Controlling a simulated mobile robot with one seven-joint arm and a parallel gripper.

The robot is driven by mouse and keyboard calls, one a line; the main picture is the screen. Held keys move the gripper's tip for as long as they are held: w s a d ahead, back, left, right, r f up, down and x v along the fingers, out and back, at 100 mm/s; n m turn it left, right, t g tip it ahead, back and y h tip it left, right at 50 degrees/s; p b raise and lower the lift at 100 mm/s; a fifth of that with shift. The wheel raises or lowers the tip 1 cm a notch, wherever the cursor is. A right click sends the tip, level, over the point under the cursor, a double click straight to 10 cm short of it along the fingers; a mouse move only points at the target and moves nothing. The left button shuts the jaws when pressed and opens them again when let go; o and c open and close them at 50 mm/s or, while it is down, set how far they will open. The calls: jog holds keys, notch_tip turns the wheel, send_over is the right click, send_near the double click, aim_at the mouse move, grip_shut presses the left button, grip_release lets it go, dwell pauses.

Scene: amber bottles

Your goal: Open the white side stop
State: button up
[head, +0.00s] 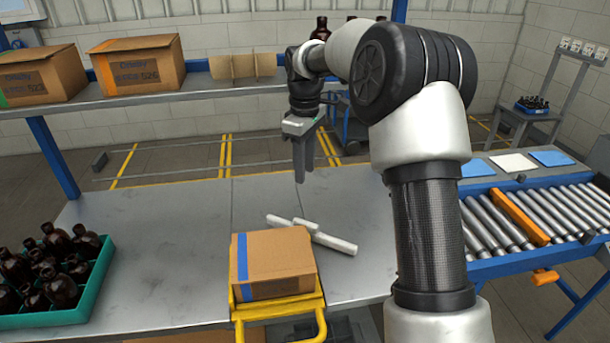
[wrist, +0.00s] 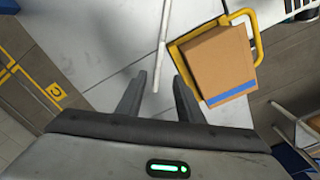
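The white side stop (head: 335,242) looks like a narrow white bar with a small block near its middle. It lies at a slant on the grey metal table, just behind the cardboard box. In the wrist view a thin white bar (wrist: 162,45) runs down toward the space between my fingers; it seems to be the same stop. My gripper (head: 301,178) points down above the table, behind the stop and apart from it. In the wrist view my gripper (wrist: 160,82) has its two dark fingers spread, with nothing held between them.
A cardboard box (head: 275,265) with a blue stripe sits in a yellow frame (head: 279,311) at the table's front. A green crate (head: 93,290) of amber bottles stands at left. A roller conveyor (head: 500,225) with an orange bar is at right. A shelf (head: 150,97) holds boxes behind.

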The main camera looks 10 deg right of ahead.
jog(key=shift+c, duration=0.6)
